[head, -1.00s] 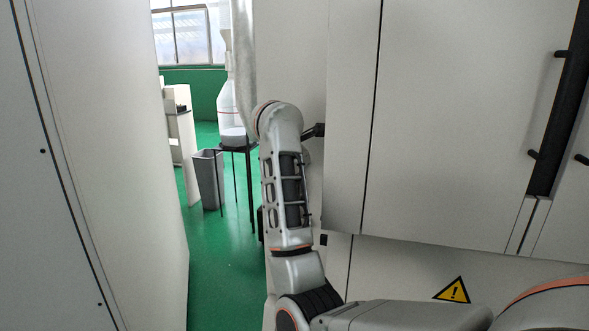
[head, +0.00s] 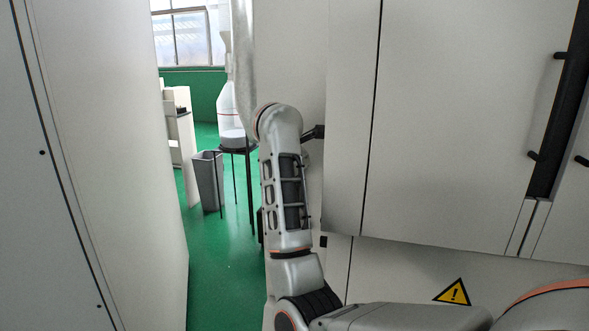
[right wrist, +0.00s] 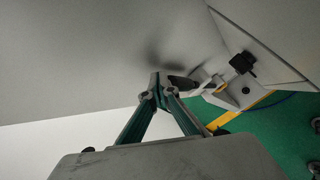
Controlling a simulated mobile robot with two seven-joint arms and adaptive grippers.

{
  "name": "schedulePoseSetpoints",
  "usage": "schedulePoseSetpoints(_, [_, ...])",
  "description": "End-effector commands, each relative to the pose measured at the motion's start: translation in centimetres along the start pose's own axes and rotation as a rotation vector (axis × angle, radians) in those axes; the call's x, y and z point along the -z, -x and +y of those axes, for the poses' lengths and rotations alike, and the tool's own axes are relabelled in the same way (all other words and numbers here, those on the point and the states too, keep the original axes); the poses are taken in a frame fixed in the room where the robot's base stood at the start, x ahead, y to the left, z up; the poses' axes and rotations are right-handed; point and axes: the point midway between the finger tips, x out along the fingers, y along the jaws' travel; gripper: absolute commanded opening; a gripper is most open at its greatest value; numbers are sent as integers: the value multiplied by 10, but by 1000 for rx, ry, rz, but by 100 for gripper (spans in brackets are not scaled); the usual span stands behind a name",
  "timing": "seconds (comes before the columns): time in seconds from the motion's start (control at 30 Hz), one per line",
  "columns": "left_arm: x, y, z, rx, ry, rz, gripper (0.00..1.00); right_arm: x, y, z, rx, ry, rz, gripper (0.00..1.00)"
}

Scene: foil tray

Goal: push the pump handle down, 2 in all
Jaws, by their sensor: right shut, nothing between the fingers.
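My right gripper (right wrist: 159,90) is in the right wrist view with its two teal fingers meeting at the tips, shut and empty. A dark, short handle-like part (right wrist: 183,83) shows just beyond and right of the fingertips, beside a pale fitting; I cannot tell whether they touch or whether this is the pump handle. In the head view a dark fitting (head: 314,132) sticks out right of my arm, which hides what is behind it. My left gripper is not in view.
Tall pale cabinets stand left (head: 110,150) and right (head: 450,120), close to my arm. A grey bin (head: 208,180) stands by the stand. Green floor (head: 220,270) lies open between the cabinets. A black knob (right wrist: 242,62) shows in the right wrist view.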

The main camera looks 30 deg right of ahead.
Motion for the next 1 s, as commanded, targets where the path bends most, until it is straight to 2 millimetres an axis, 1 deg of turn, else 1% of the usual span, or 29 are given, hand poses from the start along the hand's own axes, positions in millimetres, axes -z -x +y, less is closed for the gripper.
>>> schedulePoseSetpoints(0.03, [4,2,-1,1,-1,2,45,-1,2,2,2,0,3,0])
schedulePoseSetpoints(0.3, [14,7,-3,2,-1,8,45,-9,13,9,2,1,1,0])
schedulePoseSetpoints(1.0, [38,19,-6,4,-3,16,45,-27,37,28,1,0,1,0])
